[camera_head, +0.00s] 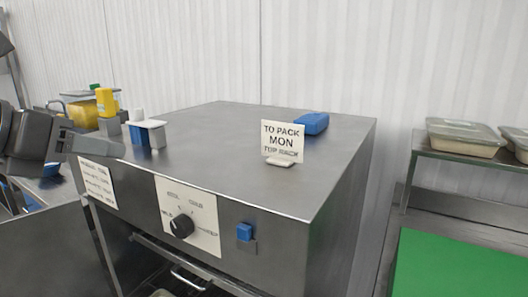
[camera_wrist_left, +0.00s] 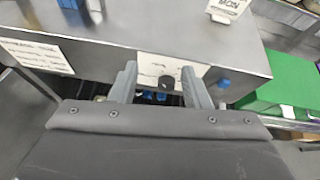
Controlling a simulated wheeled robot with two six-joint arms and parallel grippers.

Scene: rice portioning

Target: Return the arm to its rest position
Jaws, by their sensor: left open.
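My left gripper (camera_head: 98,144) comes in from the left of the head view, at the left front edge of the steel cabinet (camera_head: 222,135). In the left wrist view my left gripper (camera_wrist_left: 160,86) has its two grey fingers apart with nothing held between them. The cabinet's front panel with a black knob (camera_wrist_left: 166,82) shows beyond the fingers. The same knob (camera_head: 182,226) is on the panel in the head view. My right gripper is not in either view.
Lidded trays (camera_head: 465,137) stand on a shelf at right, above a green board (camera_head: 455,268). The cabinet top's middle is clear.

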